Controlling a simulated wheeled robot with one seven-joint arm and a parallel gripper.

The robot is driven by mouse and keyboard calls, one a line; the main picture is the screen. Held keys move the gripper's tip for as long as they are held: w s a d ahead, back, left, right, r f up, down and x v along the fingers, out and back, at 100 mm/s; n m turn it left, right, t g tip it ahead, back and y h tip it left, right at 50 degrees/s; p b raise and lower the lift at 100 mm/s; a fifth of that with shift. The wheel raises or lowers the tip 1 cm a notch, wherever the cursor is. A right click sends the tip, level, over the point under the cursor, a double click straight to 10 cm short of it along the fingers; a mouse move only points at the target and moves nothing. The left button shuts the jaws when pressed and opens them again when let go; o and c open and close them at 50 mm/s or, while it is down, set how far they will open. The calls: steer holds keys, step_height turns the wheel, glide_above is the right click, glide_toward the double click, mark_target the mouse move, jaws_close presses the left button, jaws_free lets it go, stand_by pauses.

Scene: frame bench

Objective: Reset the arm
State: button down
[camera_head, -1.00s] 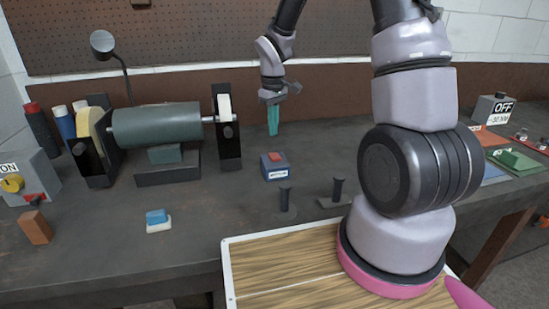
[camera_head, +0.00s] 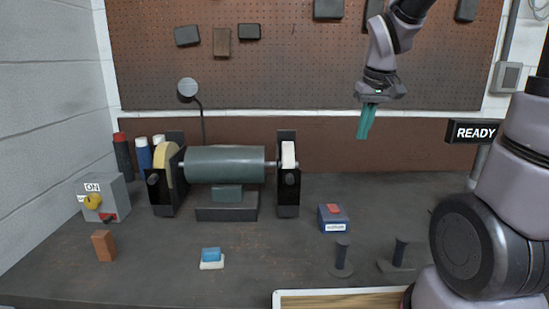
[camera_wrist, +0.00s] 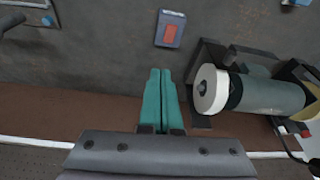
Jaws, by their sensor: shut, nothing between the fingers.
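My gripper (camera_head: 367,121) hangs from my arm at the upper right of the head view, in front of the brown back panel and above the bench. Its teal fingers are closed together with nothing between them. In the wrist view the closed fingers (camera_wrist: 160,98) point at the bench surface. A small blue box with a red top (camera_head: 333,218) stands on the bench below the gripper, apart from it. The same box (camera_wrist: 170,30) shows beyond the fingertips in the wrist view.
A grinder (camera_head: 225,164) with a pale wheel stands left of the gripper. An ON switch box (camera_head: 104,198), a brick (camera_head: 104,246) and a blue-and-white block (camera_head: 211,258) lie further left. Two dark pegs (camera_head: 342,256) (camera_head: 399,253) stand at front right. A READY sign (camera_head: 475,131) is at right.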

steer(key=s+d+r+m+t+y, duration=0.1)
steer(key=s+r+m+t, duration=0.3)
steer(key=s+r, duration=0.5)
steer(key=s+m, duration=0.1)
steer(key=s, duration=0.3)
steer(key=shift+s+d+r, duration=0.15)
steer(key=shift+s+d, duration=0.05)
steer(key=shift+d, duration=0.15)
